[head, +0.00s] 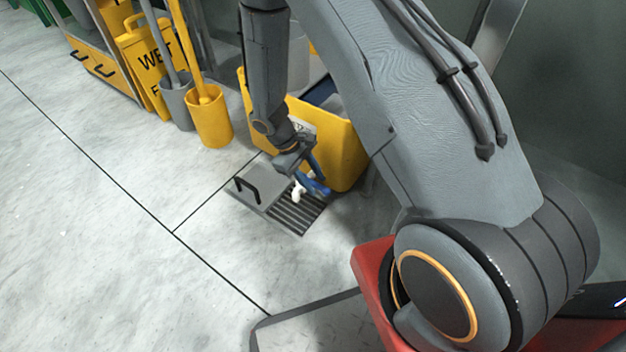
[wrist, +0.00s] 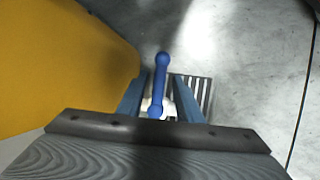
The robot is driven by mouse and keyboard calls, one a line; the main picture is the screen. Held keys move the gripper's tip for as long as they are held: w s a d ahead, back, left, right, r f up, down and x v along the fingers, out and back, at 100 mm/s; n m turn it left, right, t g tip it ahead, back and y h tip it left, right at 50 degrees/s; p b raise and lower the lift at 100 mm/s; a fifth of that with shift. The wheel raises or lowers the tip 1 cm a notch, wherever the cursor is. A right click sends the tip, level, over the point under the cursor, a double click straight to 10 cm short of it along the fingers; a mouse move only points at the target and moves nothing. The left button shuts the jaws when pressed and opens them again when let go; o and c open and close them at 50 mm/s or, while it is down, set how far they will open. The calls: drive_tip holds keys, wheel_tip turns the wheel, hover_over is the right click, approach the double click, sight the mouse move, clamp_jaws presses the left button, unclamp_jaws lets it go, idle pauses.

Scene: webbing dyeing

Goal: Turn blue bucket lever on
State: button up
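The blue lever (wrist: 160,85) is a short bar with rounded ends. In the wrist view it lies between the two fingers of my gripper (wrist: 160,78), with gaps on both sides. A small white part (wrist: 155,110) shows under its near end. In the head view my gripper (head: 311,172) is low beside the yellow bucket (head: 342,150), just above a floor drain. The blue lever (head: 318,190) and white fitting (head: 298,190) show at its tip, partly covered by the fingers. My gripper is open. The lever's contact with the fingers cannot be made out.
A slotted drain grate (head: 294,213) and a grey plate with a black handle (head: 246,189) lie on the floor. A yellow wet-floor sign (head: 155,70), a grey bucket (head: 177,103) and a small yellow bucket (head: 209,122) stand to the left. The floor at left is clear.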

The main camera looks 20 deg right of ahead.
clamp_jaws()
drive_tip(key=a+m+g+y+p, duration=0.1)
drive_tip(key=m+p, duration=0.1)
drive_tip(key=m, duration=0.1)
drive_tip(key=a+m+y+p, duration=0.1)
drive_tip(key=m+p, duration=0.2)
drive_tip(key=m, duration=0.1)
drive_tip(key=a+m+g+y+p, duration=0.1)
drive_tip(key=m+p, duration=0.1)
drive_tip(key=m, duration=0.1)
drive_tip(key=shift+s+a+g+y, duration=0.15)
drive_tip(key=shift+a+g+y, duration=0.15)
drive_tip(key=shift+a, duration=0.05)
drive_tip(key=shift+m, duration=0.3)
idle(0.4)
drive_tip(key=shift+o, duration=0.6)
unclamp_jaws()
